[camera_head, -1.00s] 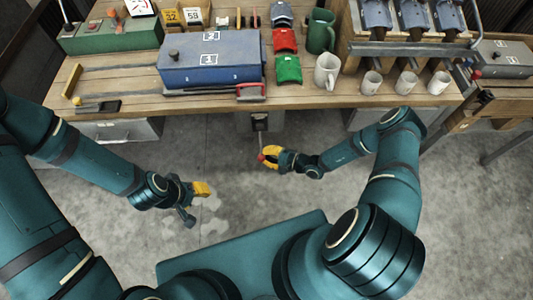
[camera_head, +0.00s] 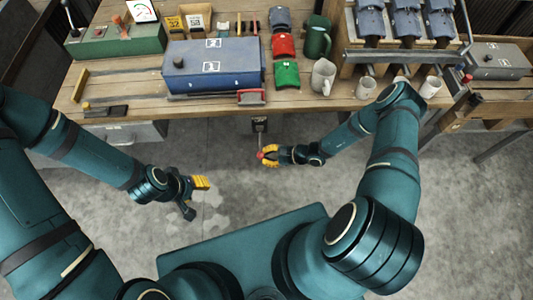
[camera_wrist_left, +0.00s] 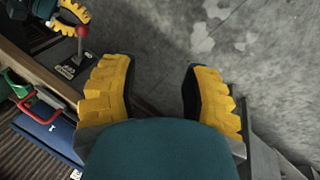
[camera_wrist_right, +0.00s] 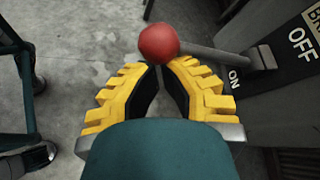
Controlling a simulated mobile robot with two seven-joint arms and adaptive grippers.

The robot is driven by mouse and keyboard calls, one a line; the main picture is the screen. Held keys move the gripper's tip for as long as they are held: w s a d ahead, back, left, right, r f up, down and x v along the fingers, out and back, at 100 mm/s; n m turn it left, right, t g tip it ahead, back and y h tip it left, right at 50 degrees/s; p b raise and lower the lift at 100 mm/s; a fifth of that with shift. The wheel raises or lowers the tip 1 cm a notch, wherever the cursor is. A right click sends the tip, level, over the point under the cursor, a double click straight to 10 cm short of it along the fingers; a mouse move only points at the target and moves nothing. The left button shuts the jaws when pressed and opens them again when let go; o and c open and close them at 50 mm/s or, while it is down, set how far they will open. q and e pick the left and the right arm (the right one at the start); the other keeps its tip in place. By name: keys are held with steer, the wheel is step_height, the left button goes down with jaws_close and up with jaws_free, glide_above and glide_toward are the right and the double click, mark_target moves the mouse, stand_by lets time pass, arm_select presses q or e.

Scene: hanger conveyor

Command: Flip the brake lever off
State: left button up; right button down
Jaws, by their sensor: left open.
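The brake lever has a red ball knob (camera_head: 261,155) on a thin rod, which sticks out from a dark switch plate (camera_head: 260,125) under the bench. In the right wrist view, the knob (camera_wrist_right: 158,43) is just beyond my right fingertips (camera_wrist_right: 162,68), and the rod runs right to the plate beside the ON label; OFF (camera_wrist_right: 301,41) is above. The right fingertips nearly meet, with no clear grip on the knob. In the head view, my right gripper (camera_head: 269,156) is beside the knob. My left gripper (camera_head: 197,197) is open and empty, lower left of the lever; the left wrist view shows the knob (camera_wrist_left: 82,31).
The wooden bench (camera_head: 140,85) stands above the lever. A drawer (camera_head: 125,132) is under the bench at left. The concrete floor (camera_head: 235,200) between the grippers is clear.

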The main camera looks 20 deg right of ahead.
arm_select(q)
steer(key=shift+w+a+r+p, duration=0.1)
steer(key=shift+w+r+p, duration=0.2)
steer(key=shift+r+p, duration=0.6)
steer(key=shift+w+a+r+p, duration=0.1)
steer(key=shift+w+r+p, duration=0.2)
steer(key=shift+r+p, duration=0.55)
arm_select(e)
steer(key=shift+r, duration=2.35)
arm_select(q)
steer(key=shift+r, duration=0.1)
arm_select(e)
steer(key=shift+w+r, duration=0.1)
steer(key=shift+w, duration=0.05)
arm_select(q)
steer(key=shift+d, duration=0.1)
